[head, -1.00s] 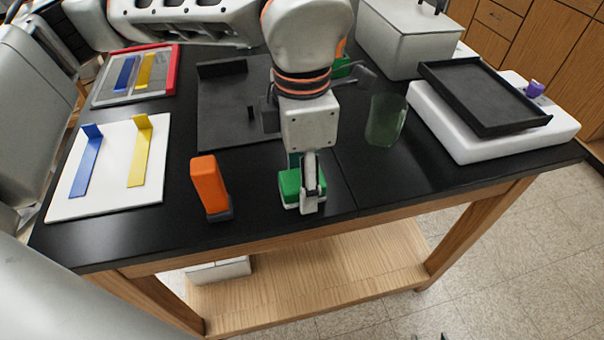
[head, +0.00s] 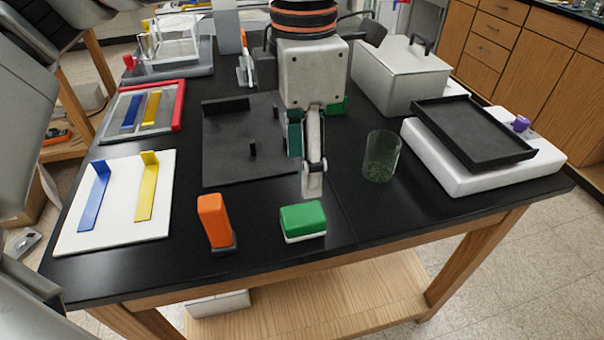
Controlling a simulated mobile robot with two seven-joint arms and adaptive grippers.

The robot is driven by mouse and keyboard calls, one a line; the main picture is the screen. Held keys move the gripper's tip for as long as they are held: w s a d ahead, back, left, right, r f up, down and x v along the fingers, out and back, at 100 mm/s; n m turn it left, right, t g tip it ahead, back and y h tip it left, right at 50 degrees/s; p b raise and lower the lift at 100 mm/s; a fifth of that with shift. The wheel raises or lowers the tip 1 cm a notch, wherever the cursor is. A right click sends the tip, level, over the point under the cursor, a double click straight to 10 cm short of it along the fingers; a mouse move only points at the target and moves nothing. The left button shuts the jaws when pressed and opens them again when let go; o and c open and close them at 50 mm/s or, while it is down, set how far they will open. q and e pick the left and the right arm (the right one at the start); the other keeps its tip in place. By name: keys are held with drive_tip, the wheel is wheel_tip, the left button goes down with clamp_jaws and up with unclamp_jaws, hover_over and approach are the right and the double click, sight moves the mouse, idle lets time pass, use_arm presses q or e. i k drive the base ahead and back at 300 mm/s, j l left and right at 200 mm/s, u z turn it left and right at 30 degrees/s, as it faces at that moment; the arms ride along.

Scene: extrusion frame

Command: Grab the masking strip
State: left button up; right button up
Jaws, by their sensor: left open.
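A blue strip (head: 94,197) and a yellow strip (head: 147,190), each with an upturned far end, lie on a white board (head: 115,236) at the left of the black table. A second blue strip (head: 131,111) and yellow strip (head: 152,107) lie in a red-edged tray (head: 178,107) behind it. I cannot tell which is the masking strip. My left gripper (head: 306,165) is open and empty, pointing down over the middle of the table, well to the right of the strips. My right gripper is out of view.
A green and white block (head: 303,221) and an orange block on a dark base (head: 214,221) stand near the front edge. A dark plate (head: 225,160), a glass (head: 381,157), a grey lidded box (head: 400,80) and a black tray (head: 475,130) on a white slab are also here.

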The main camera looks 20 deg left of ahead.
sight(87, 223)
drive_tip(key=k, duration=1)
